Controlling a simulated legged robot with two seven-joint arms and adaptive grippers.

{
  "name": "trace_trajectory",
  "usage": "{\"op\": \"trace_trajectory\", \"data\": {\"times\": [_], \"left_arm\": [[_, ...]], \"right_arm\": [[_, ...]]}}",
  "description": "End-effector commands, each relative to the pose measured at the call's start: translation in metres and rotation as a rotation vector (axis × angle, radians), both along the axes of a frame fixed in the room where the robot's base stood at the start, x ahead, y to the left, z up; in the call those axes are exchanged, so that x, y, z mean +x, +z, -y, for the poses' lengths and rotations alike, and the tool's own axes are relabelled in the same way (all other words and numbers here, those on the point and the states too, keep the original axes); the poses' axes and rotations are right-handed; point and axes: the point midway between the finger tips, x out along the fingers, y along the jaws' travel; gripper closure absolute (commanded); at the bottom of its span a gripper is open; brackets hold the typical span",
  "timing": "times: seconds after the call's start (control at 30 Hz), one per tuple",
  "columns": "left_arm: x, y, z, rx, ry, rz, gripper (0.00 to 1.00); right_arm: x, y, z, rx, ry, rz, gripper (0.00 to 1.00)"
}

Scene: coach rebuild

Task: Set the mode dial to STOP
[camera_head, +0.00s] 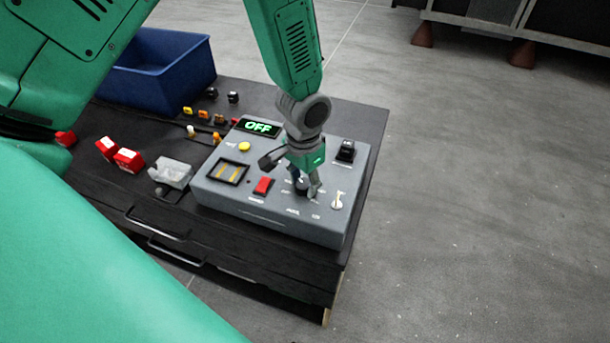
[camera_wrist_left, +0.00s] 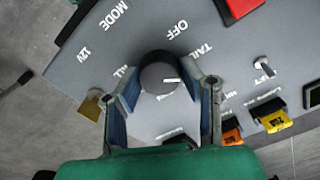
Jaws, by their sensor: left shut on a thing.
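The mode dial is a round dark knob (camera_wrist_left: 158,77) on a grey control box (camera_head: 230,196). Its white pointer line points right in the left wrist view, just below the TAIL label. OFF, TAIL, ALL and MODE can be read around it; I cannot read a STOP label, and the fingers cover part of the panel. My left gripper (camera_head: 308,188) comes down from above and is shut on the knob, one finger on each side. It also shows in the left wrist view (camera_wrist_left: 160,88). The box display (camera_head: 259,128) reads OFF in green. My right gripper is not in view.
The box has a red rocker switch (camera_head: 263,186), a yellow button (camera_head: 244,146), a toggle switch (camera_head: 338,202) and a black switch (camera_head: 346,150). Open floor lies right.

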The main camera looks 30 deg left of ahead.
Motion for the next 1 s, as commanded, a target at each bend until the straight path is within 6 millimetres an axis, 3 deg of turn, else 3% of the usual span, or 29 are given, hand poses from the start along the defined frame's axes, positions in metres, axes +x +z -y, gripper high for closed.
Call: {"op": "trace_trajectory", "data": {"times": [0.5, 1.0], "left_arm": [[-0.002, 0.001, -0.001, 0.001, -0.397, -0.006, 0.95], [-0.001, 0.001, -0.002, 0.002, -0.513, -0.004, 0.95]], "right_arm": [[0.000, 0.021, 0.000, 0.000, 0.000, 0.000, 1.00], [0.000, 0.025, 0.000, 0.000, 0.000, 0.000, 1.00]]}}
